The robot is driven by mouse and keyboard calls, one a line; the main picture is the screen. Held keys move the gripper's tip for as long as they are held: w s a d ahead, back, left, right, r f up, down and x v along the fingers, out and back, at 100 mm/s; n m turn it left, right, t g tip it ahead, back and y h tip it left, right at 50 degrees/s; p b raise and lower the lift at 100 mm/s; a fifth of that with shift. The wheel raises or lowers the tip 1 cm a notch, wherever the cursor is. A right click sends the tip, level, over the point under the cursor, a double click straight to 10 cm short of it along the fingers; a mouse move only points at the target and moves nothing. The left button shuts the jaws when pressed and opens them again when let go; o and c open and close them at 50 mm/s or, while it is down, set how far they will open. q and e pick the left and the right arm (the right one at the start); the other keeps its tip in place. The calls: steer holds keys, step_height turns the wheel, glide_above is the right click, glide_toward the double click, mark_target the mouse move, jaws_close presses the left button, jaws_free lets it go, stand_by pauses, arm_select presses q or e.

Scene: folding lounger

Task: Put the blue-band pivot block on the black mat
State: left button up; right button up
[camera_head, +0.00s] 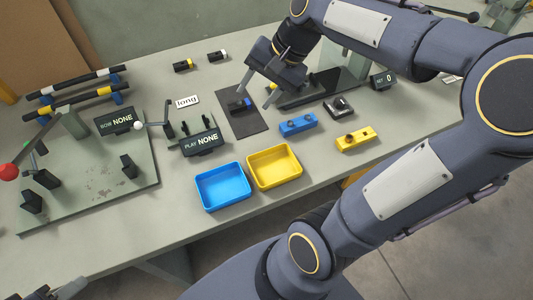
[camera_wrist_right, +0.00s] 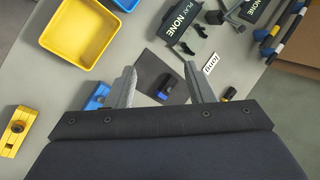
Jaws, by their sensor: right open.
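The blue-band pivot block (camera_head: 239,104) is a small black block with a blue end. It lies on the black mat (camera_head: 244,125). In the right wrist view, the block (camera_wrist_right: 165,87) shows between my finger lines, over the mat (camera_wrist_right: 149,62). My right gripper (camera_head: 257,92) is open above the block, with a finger to either side and nothing held. Whether the fingers touch the block or mat is unclear. A grey and black part at the bottom left edge of the head view appears to be my left gripper (camera_head: 62,290); its jaws cannot be made out.
A yellow-band block (camera_head: 183,66) and a white-band block (camera_head: 217,57) lie at the back. Blue (camera_head: 223,187) and yellow (camera_head: 274,167) trays stand in front. The PLAY display (camera_head: 201,143) is left of the mat; a blue fixture (camera_head: 297,125) is right. The "long" label (camera_head: 187,101) lies nearby.

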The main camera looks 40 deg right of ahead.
steer(key=s+a+f+n+t, duration=0.1)
steer(key=s+a+f+n, duration=0.1)
steer(key=s, duration=0.4)
steer(key=s+a+f+n+t, duration=0.1)
steer(key=s+a+f+n, duration=0.2)
steer(key=s+a+n, duration=0.2)
steer(key=shift+s+a+f+n+h, duration=0.15)
steer(key=shift+s+a+n+h, duration=0.2)
steer(key=shift+s+n, duration=0.8)
